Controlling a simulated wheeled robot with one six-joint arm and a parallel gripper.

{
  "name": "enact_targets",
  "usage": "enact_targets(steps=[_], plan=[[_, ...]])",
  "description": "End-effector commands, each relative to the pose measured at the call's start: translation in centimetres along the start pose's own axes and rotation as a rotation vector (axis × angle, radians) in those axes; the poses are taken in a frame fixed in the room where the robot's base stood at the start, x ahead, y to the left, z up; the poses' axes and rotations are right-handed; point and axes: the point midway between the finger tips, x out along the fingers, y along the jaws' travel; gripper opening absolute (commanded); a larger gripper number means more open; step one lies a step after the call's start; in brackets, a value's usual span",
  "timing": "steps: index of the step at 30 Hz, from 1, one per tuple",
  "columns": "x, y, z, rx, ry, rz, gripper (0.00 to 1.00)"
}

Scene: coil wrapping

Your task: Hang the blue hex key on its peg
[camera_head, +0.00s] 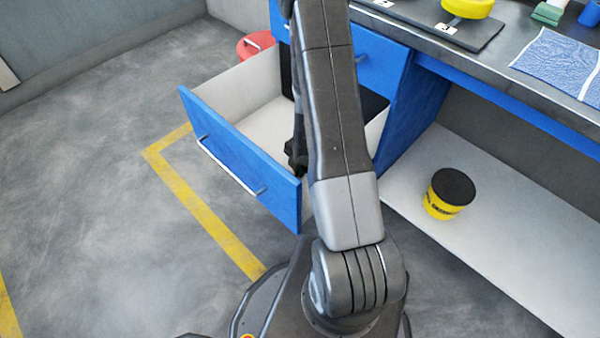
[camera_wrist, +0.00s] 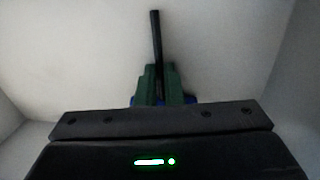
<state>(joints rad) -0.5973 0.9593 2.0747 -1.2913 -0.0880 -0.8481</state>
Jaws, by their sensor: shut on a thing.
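In the wrist view, my gripper (camera_wrist: 160,72) has green fingers closed on a thin dark rod (camera_wrist: 155,35), which sticks out beyond the fingertips. Small blue patches show beside the base of the fingers, so the rod appears to belong to the blue hex key; its bend is not visible. Behind it is the pale inside of the open drawer. In the head view, my gripper (camera_head: 297,158) is low inside the drawer, mostly hidden behind my arm, and the key cannot be made out. The peg is not seen in either view.
The blue-fronted drawer (camera_head: 232,160) is pulled out, with walls around my gripper. The workbench (camera_head: 515,70) stands at right, with a blue cloth (camera_head: 557,65) on top. A yellow tub with a black lid (camera_head: 449,193) sits on the lower shelf. Floor at left is clear.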

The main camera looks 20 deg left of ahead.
Motion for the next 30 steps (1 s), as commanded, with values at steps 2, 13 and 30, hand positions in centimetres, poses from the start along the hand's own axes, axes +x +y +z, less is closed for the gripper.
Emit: enact_targets(steps=[2, 13, 30], plan=[[-0.10, 0.04, 0.01, 0.000, 0.000, 0.001, 0.00], [0.32, -0.04, 0.00, 0.000, 0.000, 0.000, 0.17], [-0.06, -0.04, 0.02, 0.002, 0.000, 0.000, 0.29]])
